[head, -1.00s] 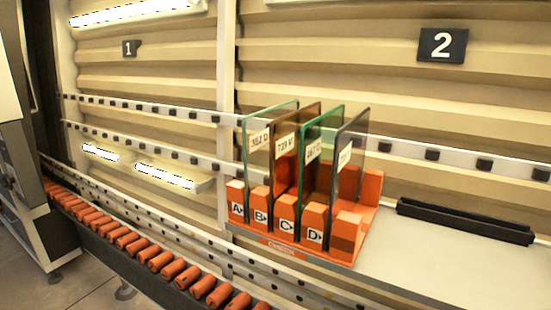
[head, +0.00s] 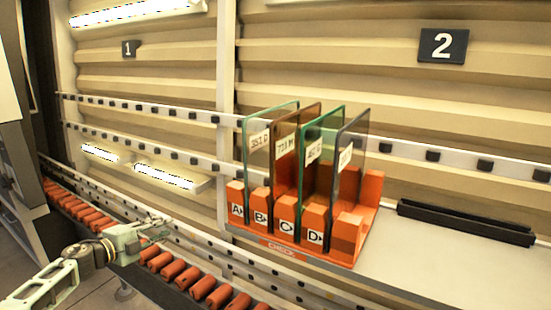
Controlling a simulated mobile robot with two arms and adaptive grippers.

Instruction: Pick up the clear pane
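The clear pane (head: 257,172), with a thin green edge and a white label, stands upright at the left end of an orange rack (head: 348,240), by the slot marked A. Beside it stand a brown pane (head: 285,174), a green pane (head: 313,178) and a dark grey pane (head: 347,183), each with a white label. My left gripper (head: 158,230) is over the orange rollers, left of the rack and apart from the panes. Its fingers are small and seen at an angle, so I cannot tell whether they are open. My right gripper is not in view.
A conveyor of orange rollers (head: 201,289) runs along the front left. The rack stands on a pale shelf (head: 410,262) with free room to its right. A black slotted holder (head: 465,222) lies farther right. Signs 1 (head: 129,48) and 2 (head: 443,45) mark the back wall.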

